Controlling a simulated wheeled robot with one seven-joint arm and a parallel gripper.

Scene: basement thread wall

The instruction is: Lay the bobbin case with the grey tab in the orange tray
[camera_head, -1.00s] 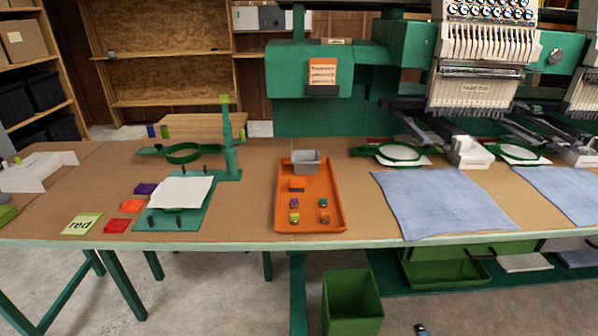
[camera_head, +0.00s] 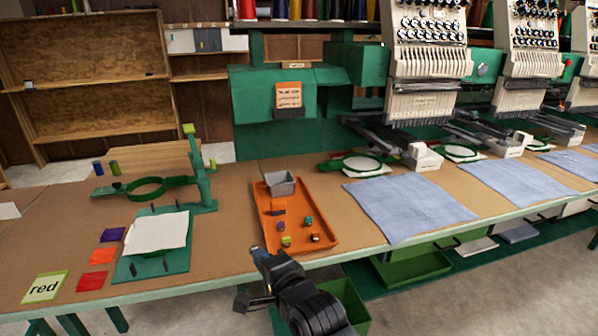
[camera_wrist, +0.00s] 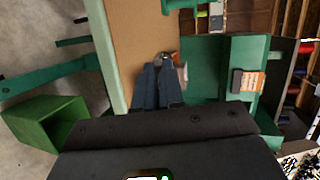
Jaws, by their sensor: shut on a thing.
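The orange tray (camera_head: 327,242) lies on the table in the head view, with several small bobbin cases inside showing yellow, purple, teal and orange-red tabs. My gripper (camera_head: 258,250) is at the table's front edge, just left of the tray's near left corner and outside it. In the wrist view my gripper (camera_wrist: 158,85) is shut on a small grey thing (camera_wrist: 166,57) at the fingertips, which looks like a bobbin case. It is mostly hidden by the fingers, and its tab colour cannot be made out.
A grey bin (camera_head: 281,184) stands at the tray's back end. The green hooping board (camera_head: 180,262) with white cloth is left, blue fabric (camera_head: 410,207) right. A green bin (camera_head: 358,306) stands below the table edge. Bare table lies between board and tray.

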